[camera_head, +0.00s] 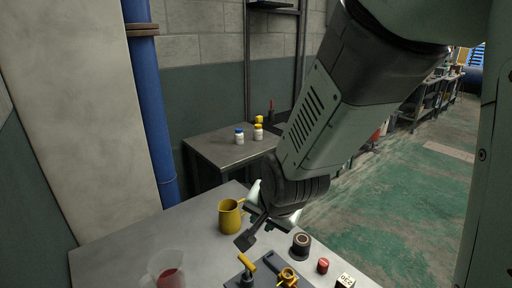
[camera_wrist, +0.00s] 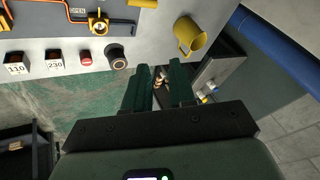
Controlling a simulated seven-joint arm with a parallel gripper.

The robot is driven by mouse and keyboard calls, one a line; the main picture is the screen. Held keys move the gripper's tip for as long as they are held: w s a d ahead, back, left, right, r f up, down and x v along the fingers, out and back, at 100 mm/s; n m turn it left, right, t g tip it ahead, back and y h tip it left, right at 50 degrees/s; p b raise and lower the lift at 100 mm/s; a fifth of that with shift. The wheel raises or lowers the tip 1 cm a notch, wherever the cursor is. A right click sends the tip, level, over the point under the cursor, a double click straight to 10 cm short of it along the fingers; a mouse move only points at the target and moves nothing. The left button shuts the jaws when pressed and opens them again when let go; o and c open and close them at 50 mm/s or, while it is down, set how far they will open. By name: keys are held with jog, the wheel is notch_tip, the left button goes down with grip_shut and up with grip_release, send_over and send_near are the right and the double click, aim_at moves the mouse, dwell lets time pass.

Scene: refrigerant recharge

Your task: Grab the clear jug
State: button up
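The clear jug (camera_head: 167,271) is a see-through container with red liquid in it. It stands at the front left of the grey table in the head view, cut off by the bottom edge. It does not show in the wrist view. My gripper (camera_wrist: 161,78) is open, with a clear gap between its two dark green fingers and nothing held. In the head view my gripper (camera_head: 262,230) is above the table's right part, to the right of the clear jug and apart from it.
A yellow jug (camera_head: 230,217) stands between the clear jug and my gripper; it also shows in the wrist view (camera_wrist: 188,35). A black knob (camera_head: 301,245), a red button (camera_head: 323,265) and yellow valve fittings (camera_head: 287,278) are at the front right. Bare table (camera_head: 165,232) lies behind the clear jug.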

jog(key=a+f+m+y, duration=0.2)
jog(key=a+f, duration=0.4)
jog(key=f, duration=0.1)
jog(key=m+y, duration=0.5)
jog(key=m, duration=0.5)
send_near(166, 279)
jog(key=a+f, duration=0.3)
jog(key=s+a+f+m+t, duration=0.2)
jog(key=s+a+m+t, duration=0.1)
jog(key=m, duration=0.7)
jog(key=shift+y, duration=0.4)
jog(key=x, duration=0.5)
jog(key=shift+a+f, duration=0.15)
jog(key=shift+f, duration=0.05)
jog(key=shift+f+x, duration=0.1)
jog(key=shift+x, duration=1.2)
jog(key=shift+f+x, duration=0.15)
jog(key=shift+x, duration=1.15)
jog(key=shift+s, duration=0.2)
grip_shut()
